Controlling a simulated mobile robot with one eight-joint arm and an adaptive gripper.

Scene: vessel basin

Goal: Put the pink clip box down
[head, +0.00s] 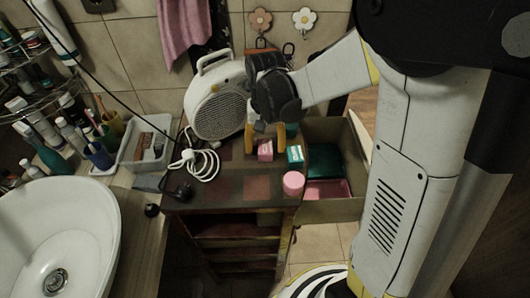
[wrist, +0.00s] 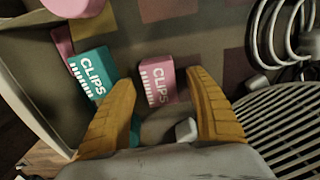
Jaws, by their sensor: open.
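The pink clip box (head: 265,151) rests on the top of the dark cabinet (head: 228,187), beside the teal clip box (head: 295,156). In the wrist view the pink clip box (wrist: 158,79) lies between and just past my fingertips, with a gap on each side. The teal clip box (wrist: 91,75) is to its left there, outside my left finger. My gripper (head: 265,138) points down over the pink box, its two yellow fingers apart; it also shows open in the wrist view (wrist: 161,82). It holds nothing.
A white fan heater (head: 217,108) and its coiled cable (head: 203,162) stand left of my gripper. A pink round container (head: 293,183) sits near the cabinet's front right.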

